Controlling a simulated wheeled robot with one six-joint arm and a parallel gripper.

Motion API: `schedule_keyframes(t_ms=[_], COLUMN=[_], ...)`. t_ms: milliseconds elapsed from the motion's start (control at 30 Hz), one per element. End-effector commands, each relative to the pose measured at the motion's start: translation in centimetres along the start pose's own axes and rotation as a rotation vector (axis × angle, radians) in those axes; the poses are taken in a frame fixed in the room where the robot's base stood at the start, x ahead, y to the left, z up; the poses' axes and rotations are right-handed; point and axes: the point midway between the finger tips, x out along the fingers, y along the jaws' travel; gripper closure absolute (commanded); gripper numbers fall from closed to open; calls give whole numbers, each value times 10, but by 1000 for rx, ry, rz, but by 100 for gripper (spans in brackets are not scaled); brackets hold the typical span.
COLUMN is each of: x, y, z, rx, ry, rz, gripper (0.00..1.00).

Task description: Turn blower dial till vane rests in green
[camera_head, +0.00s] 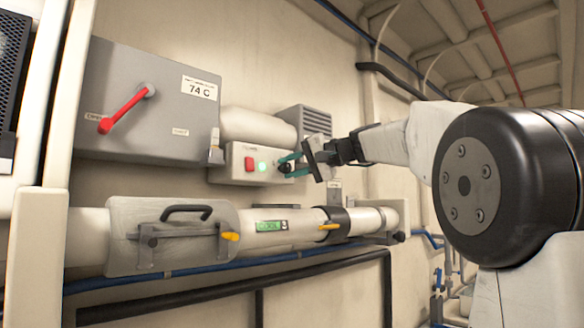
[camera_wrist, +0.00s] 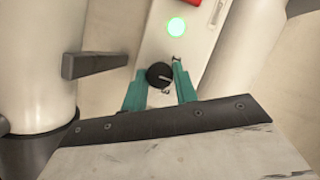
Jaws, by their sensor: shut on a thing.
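The blower dial (camera_head: 285,168) is a small black knob at the right end of a pale control box (camera_head: 236,172). In the wrist view the dial (camera_wrist: 159,75) shows a light pointer mark and sits between my teal fingers. My gripper (camera_head: 291,164) is shut on the dial, reaching in from the right; its fingertips also show in the wrist view (camera_wrist: 160,84). A green window (camera_head: 270,226) with pale lettering and a dark part at its right end is on the pipe below. I cannot make out a vane or where it rests.
The control box carries a red button (camera_head: 249,164) and a lit green lamp (camera_head: 263,166). A grey cabinet with a red lever (camera_head: 124,110) is at left. The pipe (camera_head: 180,240) with a black handle and yellow latches runs below. A louvred vent (camera_head: 308,120) is above the dial.

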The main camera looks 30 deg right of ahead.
Motion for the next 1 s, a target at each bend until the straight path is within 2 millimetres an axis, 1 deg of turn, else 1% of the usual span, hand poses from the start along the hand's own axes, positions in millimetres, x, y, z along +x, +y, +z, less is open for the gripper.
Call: schedule_keyframes(t_ms=[267, 300, 367, 600, 700, 767, 1000], x=[0, 0, 0, 0, -4, -10, -51], y=[1, 1, 1, 0, 0, 0, 1], z=[0, 0, 0, 0, 0, -1, -1], rx=[1, 1, 0, 0, 0, -1, 0], ry=[0, 0, 0, 0, 1, 3, 4], rz=[1, 1, 1, 1, 1, 1, 2], gripper=[94, 66, 50, 50, 50, 50, 50])
